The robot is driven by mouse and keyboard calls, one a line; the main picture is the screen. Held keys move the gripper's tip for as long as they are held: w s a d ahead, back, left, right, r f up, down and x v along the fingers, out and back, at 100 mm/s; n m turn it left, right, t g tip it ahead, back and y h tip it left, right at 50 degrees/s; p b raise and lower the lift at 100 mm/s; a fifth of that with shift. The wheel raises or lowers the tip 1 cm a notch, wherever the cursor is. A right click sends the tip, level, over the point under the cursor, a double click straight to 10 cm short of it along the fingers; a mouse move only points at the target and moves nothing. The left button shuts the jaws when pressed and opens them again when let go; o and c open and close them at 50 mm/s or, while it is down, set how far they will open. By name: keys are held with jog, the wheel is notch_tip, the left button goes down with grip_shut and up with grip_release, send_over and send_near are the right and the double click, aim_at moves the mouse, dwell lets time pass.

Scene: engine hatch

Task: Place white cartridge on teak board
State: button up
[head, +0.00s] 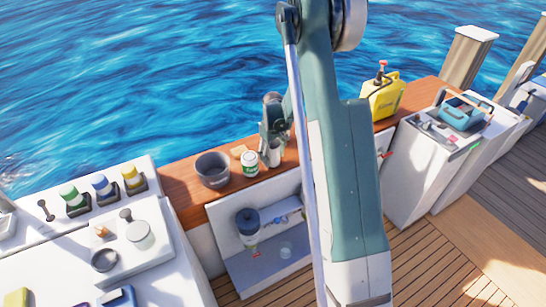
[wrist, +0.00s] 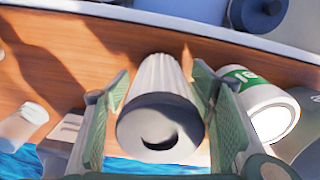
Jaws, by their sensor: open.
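The white cartridge (wrist: 158,85), pleated with a dark grey end cap, stands on the brown teak board (wrist: 60,55). In the head view the cartridge (head: 274,155) is at the board's (head: 185,190) middle stretch, just under my gripper (head: 272,130). In the wrist view my gripper (wrist: 158,80) is open, its two green-padded fingers on either side of the cartridge. I cannot tell whether either pad touches it. The cartridge's base is partly hidden by its own body in the wrist view.
A white can with a green label (head: 250,163) stands close beside the cartridge; it also shows in the wrist view (wrist: 268,108). A grey bucket (head: 213,170) is further left. A dark filter housing (head: 247,220) sits below in the recess. A yellow jerrycan (head: 383,97) stands right.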

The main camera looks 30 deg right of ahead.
aim_at(273, 142)
jog(key=shift+r, duration=0.15)
jog(key=shift+r+p, duration=0.65)
jog(key=shift+r, duration=5.35)
jog(key=shift+r, duration=0.1)
jog(key=shift+s+a+r, duration=0.2)
jog(key=shift+a+r, duration=0.1)
jog(key=shift+r, duration=0.2)
jog(key=s+a+r+t, duration=0.2)
jog(key=s+a+r, duration=0.55)
jog(key=r, duration=0.25)
jog(key=s+a+r+t, duration=0.1)
jog(key=s+a+r, duration=0.5)
jog(key=s+r, duration=0.3)
jog(key=s+a+r+m+t, duration=0.1)
jog(key=s+a, duration=0.4)
jog(key=s, duration=0.5)
jog(key=s+a+r+t, duration=0.2)
jog(key=s+a, duration=0.3)
jog(key=s, duration=0.5)
jog(key=shift+s+a+r+m+t, duration=0.2)
jog(key=shift+s+r+m+t, duration=0.2)
jog(key=shift+t, duration=0.2)
